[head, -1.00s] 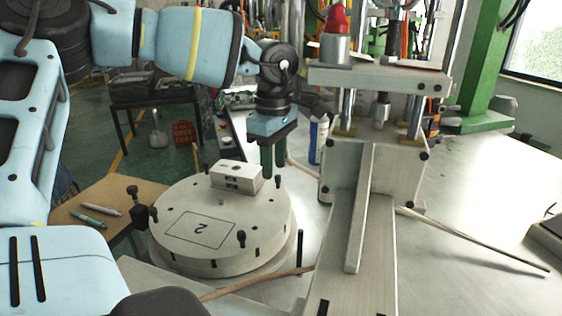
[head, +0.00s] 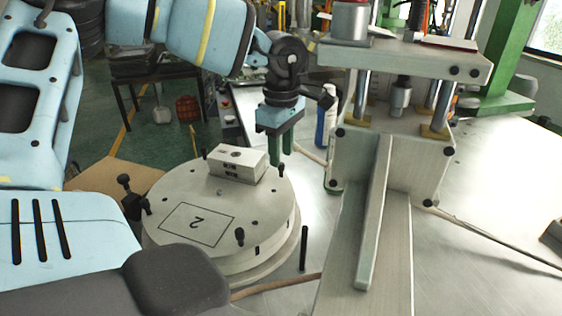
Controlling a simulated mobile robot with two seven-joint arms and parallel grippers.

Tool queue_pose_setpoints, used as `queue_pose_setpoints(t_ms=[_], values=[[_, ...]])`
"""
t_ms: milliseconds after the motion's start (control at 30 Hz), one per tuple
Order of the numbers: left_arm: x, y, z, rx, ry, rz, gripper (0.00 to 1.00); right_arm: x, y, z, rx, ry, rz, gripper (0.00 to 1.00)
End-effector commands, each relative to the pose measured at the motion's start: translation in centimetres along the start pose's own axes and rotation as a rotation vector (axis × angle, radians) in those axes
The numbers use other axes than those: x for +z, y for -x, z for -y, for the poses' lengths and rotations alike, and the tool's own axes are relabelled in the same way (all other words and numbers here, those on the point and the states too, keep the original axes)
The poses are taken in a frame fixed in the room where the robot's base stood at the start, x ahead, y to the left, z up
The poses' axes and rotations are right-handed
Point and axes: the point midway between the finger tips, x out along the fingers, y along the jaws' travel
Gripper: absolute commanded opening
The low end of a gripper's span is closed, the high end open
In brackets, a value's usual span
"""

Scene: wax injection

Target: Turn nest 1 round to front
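A round pale turntable (head: 185,195) stands left of centre. Its near side carries an outlined plate marked 2 (head: 198,222), seen upside down. A rectangular metal block (head: 238,163) sits on its far part. Short dark pegs (head: 240,237) stand around the rim. No nest marked 1 can be made out. My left gripper (head: 281,150) points down at the far right rim, just right of the block. Its two green fingers look slightly apart, and a peg top shows just below them. I cannot tell whether they touch it. My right gripper is out of view.
A press with a metal frame (head: 345,160) and a long bar (head: 375,215) stands close right of the turntable. A thin dark rod (head: 303,248) stands upright between them. A brown hose (head: 280,284) runs along the front.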

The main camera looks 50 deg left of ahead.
Motion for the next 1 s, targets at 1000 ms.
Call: queue_pose_setpoints(t_ms=[1000], values=[[0.0,-3.9,0.0,0.000,-0.001,0.000,0.00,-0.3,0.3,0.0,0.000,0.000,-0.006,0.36]])
